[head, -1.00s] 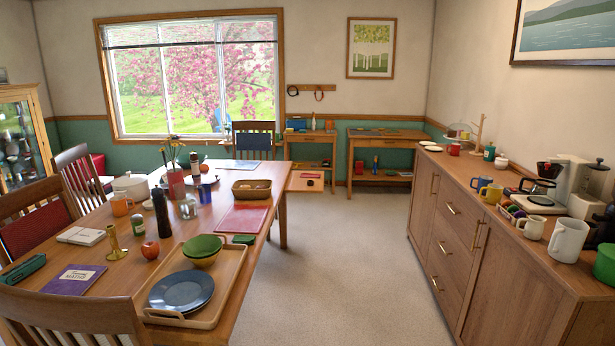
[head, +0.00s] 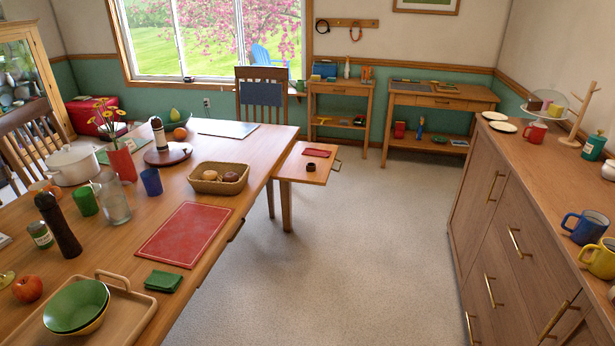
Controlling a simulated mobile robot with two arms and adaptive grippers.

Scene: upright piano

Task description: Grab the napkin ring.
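A small dark brown round thing (head: 310,167) that looks like the napkin ring sits on a low wooden leaf (head: 292,175) at the far right end of the dining table. It is small at this distance, and I cannot make out its opening clearly. A folded red cloth (head: 317,153) lies just behind it, apart from it. Neither of my grippers shows in the head view.
The dining table (head: 215,150) fills the left, with a basket (head: 220,178), a red placemat (head: 184,234) and a tray with bowls. A wooden sideboard (head: 500,250) runs along the right. The carpet (head: 350,250) between them is clear.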

